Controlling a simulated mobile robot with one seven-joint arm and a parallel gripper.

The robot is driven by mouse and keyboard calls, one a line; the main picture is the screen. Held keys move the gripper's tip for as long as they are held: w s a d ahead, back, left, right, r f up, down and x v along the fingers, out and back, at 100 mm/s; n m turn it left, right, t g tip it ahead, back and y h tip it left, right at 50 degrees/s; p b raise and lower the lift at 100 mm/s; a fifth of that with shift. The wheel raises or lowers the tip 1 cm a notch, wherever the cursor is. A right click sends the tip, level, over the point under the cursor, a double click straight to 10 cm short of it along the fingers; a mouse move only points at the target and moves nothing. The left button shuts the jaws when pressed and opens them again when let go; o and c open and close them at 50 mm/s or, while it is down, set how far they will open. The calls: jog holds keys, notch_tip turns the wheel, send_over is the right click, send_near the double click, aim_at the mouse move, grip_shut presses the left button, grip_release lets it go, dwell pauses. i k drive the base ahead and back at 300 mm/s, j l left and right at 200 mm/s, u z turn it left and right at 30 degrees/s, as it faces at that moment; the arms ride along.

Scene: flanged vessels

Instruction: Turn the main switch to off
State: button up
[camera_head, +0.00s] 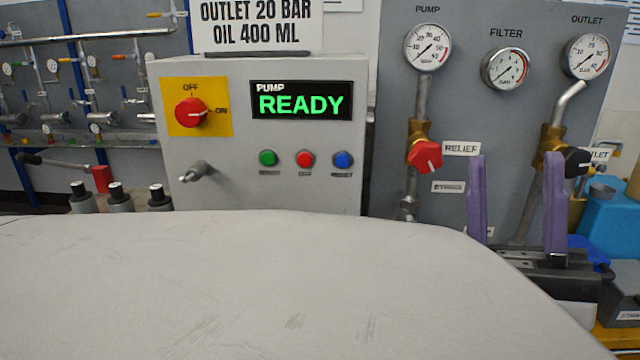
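The main switch (190,112) is a red rotary knob on a yellow plate, on the front of a grey control box (230,165). Its white pointer line faces right, at the ON label; the OFF label is above the knob.
A metal lever handle (196,172) sticks out below the switch. Green, red and blue buttons (305,159) sit beneath the display. The gauge panel (480,100) carries a red relief knob (425,156) and a black outlet knob (577,161). A large pale surface, likely my arm, fills the foreground.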

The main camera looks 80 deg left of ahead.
aim_at(190, 112)
jog(key=u, duration=2.7)
